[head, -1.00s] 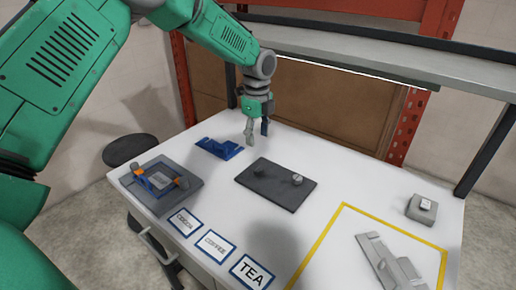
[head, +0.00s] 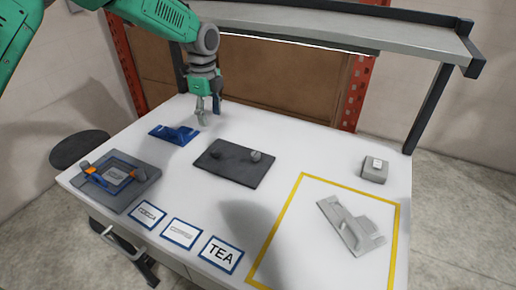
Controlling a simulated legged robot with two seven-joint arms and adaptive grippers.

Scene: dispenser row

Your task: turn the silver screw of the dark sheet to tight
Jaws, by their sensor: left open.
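The dark sheet (head: 232,167) lies flat in the middle of the white table. A silver screw (head: 256,156) stands on its right part, and a darker, smaller knob (head: 215,155) sits on its left part. How tight the screw is cannot be told. My left gripper (head: 209,121) is open and empty, pointing down above the table behind the sheet's left part, apart from it. My right gripper is not in view.
A blue bracket (head: 174,134) lies left of the gripper. A grey plate with blue and orange parts (head: 123,197) is at the left edge. Labels such as the TEA card (head: 221,254) lie in front. A grey part (head: 350,225) lies inside the yellow outline (head: 276,232). A grey box (head: 375,171) is at right; a shelf (head: 330,27) spans the back.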

